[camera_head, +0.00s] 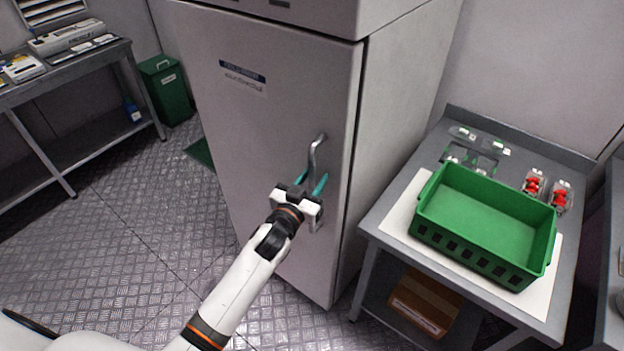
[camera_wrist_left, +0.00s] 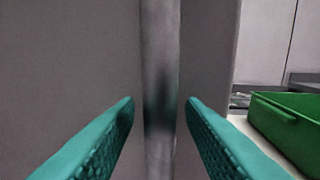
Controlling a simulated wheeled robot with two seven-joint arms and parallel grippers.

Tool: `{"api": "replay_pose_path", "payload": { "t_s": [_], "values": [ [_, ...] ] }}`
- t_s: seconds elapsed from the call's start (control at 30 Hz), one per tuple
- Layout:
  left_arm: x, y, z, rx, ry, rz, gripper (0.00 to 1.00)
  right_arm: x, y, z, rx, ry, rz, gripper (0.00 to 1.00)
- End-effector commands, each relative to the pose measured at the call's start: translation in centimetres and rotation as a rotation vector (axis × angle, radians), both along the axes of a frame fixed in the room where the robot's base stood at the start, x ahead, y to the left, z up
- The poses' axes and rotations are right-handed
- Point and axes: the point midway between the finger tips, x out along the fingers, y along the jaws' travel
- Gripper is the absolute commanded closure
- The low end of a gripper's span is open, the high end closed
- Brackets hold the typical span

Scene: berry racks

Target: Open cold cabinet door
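The cold cabinet is tall and grey, and its door (camera_head: 262,130) looks shut in the head view. A vertical metal handle (camera_head: 316,152) is on the door's right side. My left gripper (camera_head: 317,184) is at the handle with its teal fingers apart. In the left wrist view the handle (camera_wrist_left: 160,90) runs upright between the two open fingers (camera_wrist_left: 160,112), with a gap on each side. The handle's lower part is partly hidden by the gripper in the head view. My right gripper is not in view.
Right of the cabinet, a grey table (camera_head: 385,205) bears a green crate (camera_head: 480,245), clear boxes and two packs of red berries (camera_head: 533,183). A cardboard box (camera_head: 425,300) is on its lower shelf. A green bin (camera_head: 165,90) and a bench stand left. Floor before the door is open.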

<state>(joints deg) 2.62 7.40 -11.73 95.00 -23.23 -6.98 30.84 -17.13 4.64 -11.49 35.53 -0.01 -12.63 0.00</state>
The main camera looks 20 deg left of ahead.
Motion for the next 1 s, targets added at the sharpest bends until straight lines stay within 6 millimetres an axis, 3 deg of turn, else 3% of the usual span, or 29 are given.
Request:
{"api": "replay_pose_path", "payload": {
  "t_s": [0.2,0.43,0.77,1.0],
  "values": [
    [0.0,0.0,0.0,0.000,0.000,0.000,0.65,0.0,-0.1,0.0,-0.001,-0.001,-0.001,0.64],
    [0.0,0.0,0.0,0.000,0.000,0.000,1.00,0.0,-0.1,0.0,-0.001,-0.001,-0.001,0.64],
    [-0.4,0.2,0.0,0.000,0.001,-0.009,1.00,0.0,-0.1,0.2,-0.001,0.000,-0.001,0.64],
    [-3.5,1.9,0.1,0.007,0.006,-0.073,1.00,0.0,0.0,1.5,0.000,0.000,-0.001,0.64]
  ]
}}
